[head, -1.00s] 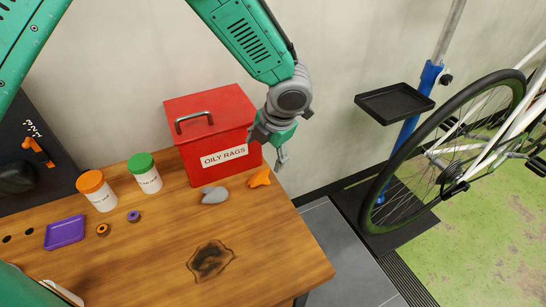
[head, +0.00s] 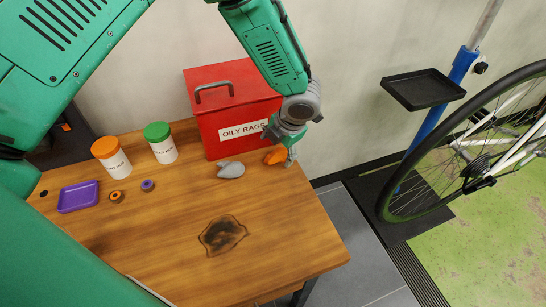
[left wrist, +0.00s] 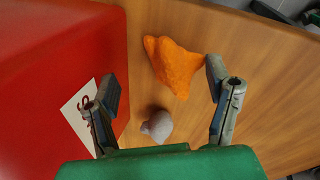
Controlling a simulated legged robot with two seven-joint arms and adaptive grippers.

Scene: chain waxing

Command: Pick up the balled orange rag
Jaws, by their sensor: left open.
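The balled orange rag (head: 275,156) lies on the wooden bench, just in front of the red bin's right corner. In the left wrist view the orange rag (left wrist: 173,64) is a crumpled lump ahead of the fingertips, nearer the right finger. My left gripper (head: 286,146) is at the rag, partly covering it in the head view. In the left wrist view my left gripper (left wrist: 165,88) is open, with nothing held between its fingers. The left finger is close to the red bin. My right gripper does not show.
A red bin (head: 205,130) labelled "OILY RAGS" stands behind the rag, with a grey rag (head: 231,170) to the left. An orange-lidded tub (head: 116,163), green-lidded tub (head: 164,150) and purple tray (head: 78,197) are further left. The bench has a dark stain (head: 222,236).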

